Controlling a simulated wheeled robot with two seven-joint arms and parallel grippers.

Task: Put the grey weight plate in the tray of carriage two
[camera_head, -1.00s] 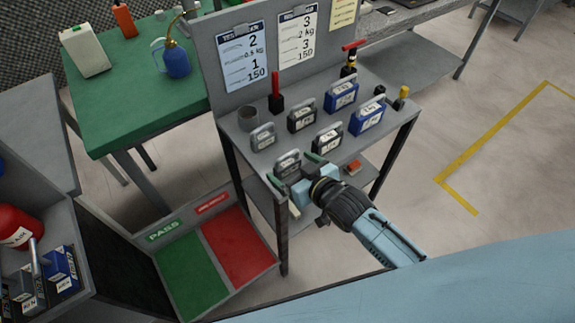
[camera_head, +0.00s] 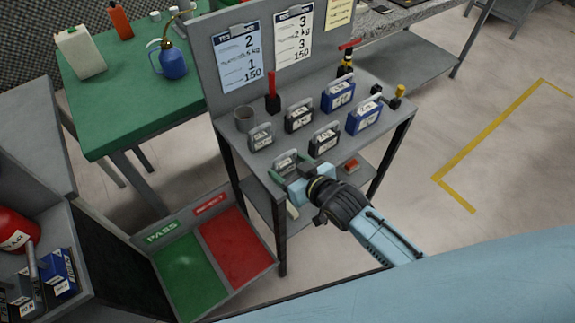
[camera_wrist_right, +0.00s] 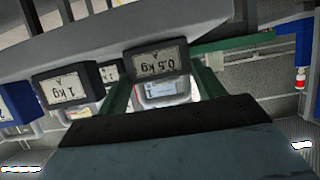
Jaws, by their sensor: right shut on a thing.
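A grey weight (camera_head: 285,160) marked 0.5 kg stands at the front edge of the grey shelf unit's top; its label shows upside down in the right wrist view (camera_wrist_right: 158,62). My right gripper (camera_head: 291,171) reaches in from the lower right, its green fingers shut on this weight, one on each side. A second grey weight (camera_head: 260,137) stands behind it. A clipboard sheet (camera_head: 240,57) reads 2, 0.5 kg, 1, 150. I cannot make out a tray of carriage two. My left gripper is not in view.
Black weights (camera_head: 324,139) and blue weights (camera_head: 364,116) stand close by on the shelf top. A grey cup (camera_head: 244,119) is at its left. A box with green and red panels (camera_head: 237,247) lies lower left. A cabinet with a red object (camera_head: 18,228) is far left.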

